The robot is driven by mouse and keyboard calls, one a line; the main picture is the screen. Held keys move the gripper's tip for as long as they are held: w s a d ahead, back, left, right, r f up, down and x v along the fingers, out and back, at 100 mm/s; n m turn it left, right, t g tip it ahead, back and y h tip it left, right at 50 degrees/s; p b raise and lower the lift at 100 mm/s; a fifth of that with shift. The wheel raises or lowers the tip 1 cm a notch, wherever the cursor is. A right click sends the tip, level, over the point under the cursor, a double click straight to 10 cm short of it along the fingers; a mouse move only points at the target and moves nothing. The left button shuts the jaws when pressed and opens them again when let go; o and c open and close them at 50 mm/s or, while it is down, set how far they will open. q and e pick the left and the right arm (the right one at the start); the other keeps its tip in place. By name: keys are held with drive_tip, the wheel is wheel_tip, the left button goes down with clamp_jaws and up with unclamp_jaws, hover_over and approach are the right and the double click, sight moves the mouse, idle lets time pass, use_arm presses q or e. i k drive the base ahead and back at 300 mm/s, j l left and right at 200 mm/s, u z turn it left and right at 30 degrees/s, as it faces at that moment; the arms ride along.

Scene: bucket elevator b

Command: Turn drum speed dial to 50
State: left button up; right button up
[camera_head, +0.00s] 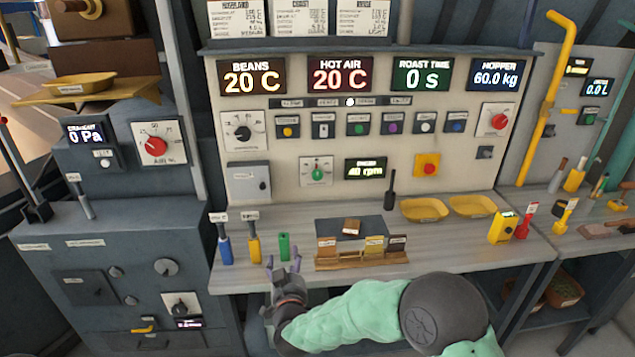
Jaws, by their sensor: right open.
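The drum speed dial, a small green knob (317,174) on a white plate, sits low on the cream control panel (450,172). The display (366,169) just right of it reads 40 rpm. My right gripper (283,262) is open and empty at the front edge of the shelf below the panel, lower left of the dial and apart from it. Its fingers point up, close to a green-handled tool (284,246); I cannot tell if they touch it. My right arm comes in from the lower right. My left gripper is not in view.
A wooden rack of sample blocks (362,258) stands on the shelf. Blue (225,249) and yellow (254,250) handled tools stand left of my gripper. A black lever (390,194) rises right of the display. Yellow trays (424,209) lie further right. A grey box (248,182) is left of the dial.

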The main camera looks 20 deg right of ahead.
sight(316, 175)
drive_tip(key=i+l, duration=0.8)
drive_tip(key=l, duration=0.15)
